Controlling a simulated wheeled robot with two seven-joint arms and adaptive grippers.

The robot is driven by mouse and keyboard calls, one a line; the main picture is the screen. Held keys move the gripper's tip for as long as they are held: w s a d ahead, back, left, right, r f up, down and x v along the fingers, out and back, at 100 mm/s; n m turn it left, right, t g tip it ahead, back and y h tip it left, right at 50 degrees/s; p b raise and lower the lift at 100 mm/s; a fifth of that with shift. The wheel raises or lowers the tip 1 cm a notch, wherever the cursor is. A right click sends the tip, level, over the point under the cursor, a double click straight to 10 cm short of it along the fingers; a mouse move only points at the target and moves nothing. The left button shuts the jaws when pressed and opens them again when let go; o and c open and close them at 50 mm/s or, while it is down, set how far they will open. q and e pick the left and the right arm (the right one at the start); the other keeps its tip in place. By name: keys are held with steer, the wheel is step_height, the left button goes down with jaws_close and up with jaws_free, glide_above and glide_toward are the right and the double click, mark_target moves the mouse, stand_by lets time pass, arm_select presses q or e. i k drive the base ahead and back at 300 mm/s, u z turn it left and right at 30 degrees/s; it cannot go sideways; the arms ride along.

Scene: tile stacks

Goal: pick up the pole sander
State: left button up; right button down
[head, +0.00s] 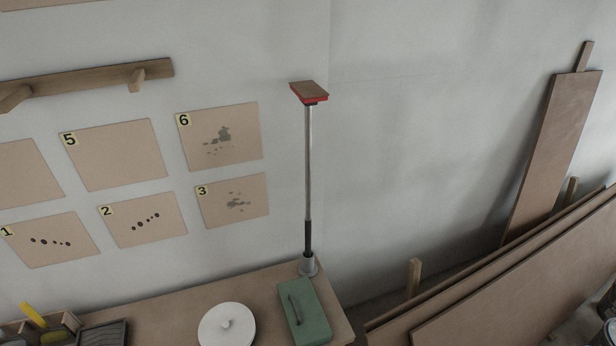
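The pole sander (308,170) stands upright near the right end of the workbench (164,302), close to the wall. It has a long silver pole with a black grip at its lower end. Its flat brown and red sanding head (310,93) is at the top. The lower end sits in a small grey holder (308,265). Neither of my grippers shows in the head view.
A green case (305,312) with a dark handle lies in front of the holder. A round white lidded thing (227,325) is left of it. A black tray (103,334) is farther left. Large brown boards (520,275) lean right of the bench.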

mark_target(308, 91)
steer(key=k, duration=0.45)
steer(key=u, duration=0.75)
steer(key=i, duration=1.4)
steer(key=z, duration=0.85)
